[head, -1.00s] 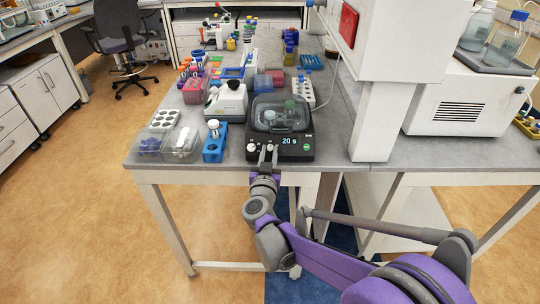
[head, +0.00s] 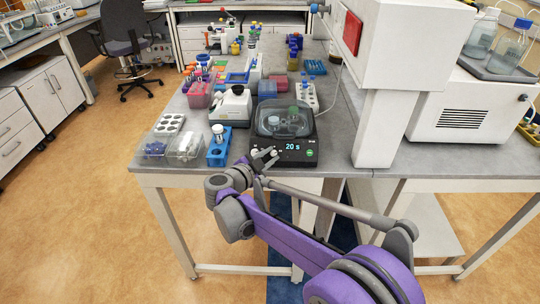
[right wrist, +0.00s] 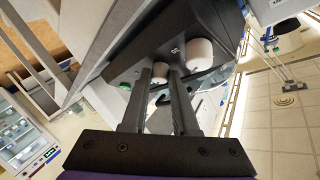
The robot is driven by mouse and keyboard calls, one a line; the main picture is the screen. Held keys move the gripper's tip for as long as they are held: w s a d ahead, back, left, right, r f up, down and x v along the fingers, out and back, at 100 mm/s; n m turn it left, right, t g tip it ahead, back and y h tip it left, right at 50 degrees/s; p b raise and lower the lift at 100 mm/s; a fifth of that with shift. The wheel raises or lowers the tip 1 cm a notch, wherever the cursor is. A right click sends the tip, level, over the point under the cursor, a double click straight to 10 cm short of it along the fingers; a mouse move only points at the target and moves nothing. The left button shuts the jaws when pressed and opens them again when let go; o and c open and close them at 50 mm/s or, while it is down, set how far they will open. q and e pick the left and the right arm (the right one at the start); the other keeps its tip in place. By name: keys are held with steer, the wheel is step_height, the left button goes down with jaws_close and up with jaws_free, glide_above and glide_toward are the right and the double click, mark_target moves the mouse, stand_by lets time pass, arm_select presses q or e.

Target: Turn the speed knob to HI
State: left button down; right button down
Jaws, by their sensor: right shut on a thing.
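The black device (head: 298,156) with a clear lid stands at the front edge of the bench, its display reading "20 s". Two pale knobs sit at the left of its front panel. My right gripper (head: 264,157) reaches the panel from below left, tilted. In the right wrist view its two fingers (right wrist: 160,78) are shut on one pale knob (right wrist: 160,69). The other pale knob (right wrist: 197,52) stands free beside the right finger. The knob markings are too small to read, so I cannot tell the setting. My left gripper is not in view.
A blue rack (head: 217,152) and clear boxes (head: 185,147) stand left of the device. A white pillar (head: 378,122) stands to the right. The floor in front is clear.

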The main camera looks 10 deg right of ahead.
steer(key=shift+m+g, duration=0.5)
steer(key=shift+m, duration=0.2)
steer(key=c, duration=0.7)
jaws_free()
steer(key=shift+r, duration=0.1)
steer(key=v, duration=1)
steer(key=shift+s+a, duration=0.2)
steer(key=shift+a, duration=0.1)
